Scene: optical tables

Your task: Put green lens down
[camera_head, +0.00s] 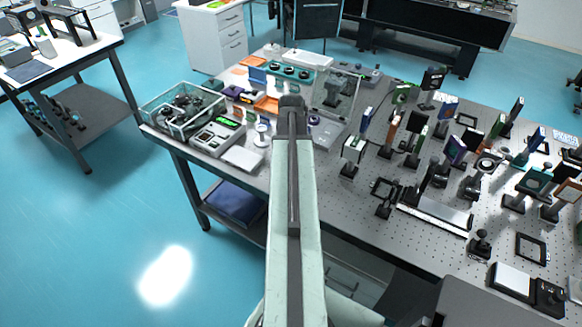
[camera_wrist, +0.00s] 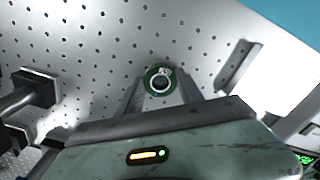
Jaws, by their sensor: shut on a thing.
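The green lens (camera_wrist: 149,82), a small round piece with a green rim, shows in the middle of the wrist view. It is between the two dark fingers of my gripper (camera_wrist: 160,92), which is shut on it. The perforated metal table top (camera_wrist: 105,40) lies beyond the lens. I cannot tell the gap between lens and table. In the head view my arm covers the fingertips and the lens is hidden.
In the wrist view a black mount (camera_wrist: 36,88) stands at the left and a bright white plate (camera_wrist: 285,70) lies at the right. In the head view many mounted optics crowd the table's right side. A glass-sided box (camera_head: 180,108) and a device with a green display (camera_head: 217,133) stand left.

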